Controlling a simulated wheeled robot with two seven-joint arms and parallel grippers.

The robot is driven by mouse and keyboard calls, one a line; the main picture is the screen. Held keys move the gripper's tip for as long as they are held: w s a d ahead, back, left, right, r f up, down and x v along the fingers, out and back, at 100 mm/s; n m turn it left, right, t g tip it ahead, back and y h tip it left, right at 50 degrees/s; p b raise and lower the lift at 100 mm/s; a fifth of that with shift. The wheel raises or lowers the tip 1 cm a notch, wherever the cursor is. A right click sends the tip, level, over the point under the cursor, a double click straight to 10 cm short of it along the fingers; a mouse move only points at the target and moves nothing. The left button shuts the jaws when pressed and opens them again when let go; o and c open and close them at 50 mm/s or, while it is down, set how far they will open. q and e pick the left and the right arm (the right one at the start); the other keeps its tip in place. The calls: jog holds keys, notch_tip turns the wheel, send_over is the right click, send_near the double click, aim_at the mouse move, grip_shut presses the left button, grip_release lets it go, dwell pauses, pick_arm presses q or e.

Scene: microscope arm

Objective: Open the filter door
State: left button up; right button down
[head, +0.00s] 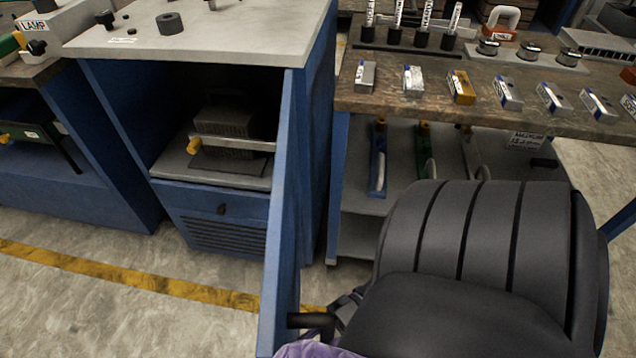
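The blue cabinet (122,120) stands at the left with its front open. Its blue door (285,215) is swung out toward me and shows nearly edge-on. A short black handle (308,320) sticks out to the right near the door's bottom end. Inside the cabinet, a dark ribbed block (225,122) sits on the shelf behind a metal bar (232,143) with a yellow end. I cannot tell whether this block is the filter.
A purple thing (305,350) shows at the bottom edge. A workbench (390,102) with small blocks stands behind. The floor at left is clear.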

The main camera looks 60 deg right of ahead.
jog(key=shift+s, duration=0.15)
pick_arm(q)
jog(key=shift+s+a, duration=0.1)
pick_arm(e)
jog(key=c, duration=0.7)
grip_release()
jog(key=shift+c, duration=0.2)
pick_arm(q)
jog(key=shift+s, duration=0.3)
jog(key=shift+w+f+b, duration=0.2)
jog(key=shift+f+b, duration=0.55)
pick_arm(e)
jog(key=v, duration=1)
pick_arm(q)
jog(key=shift+s, duration=0.2)
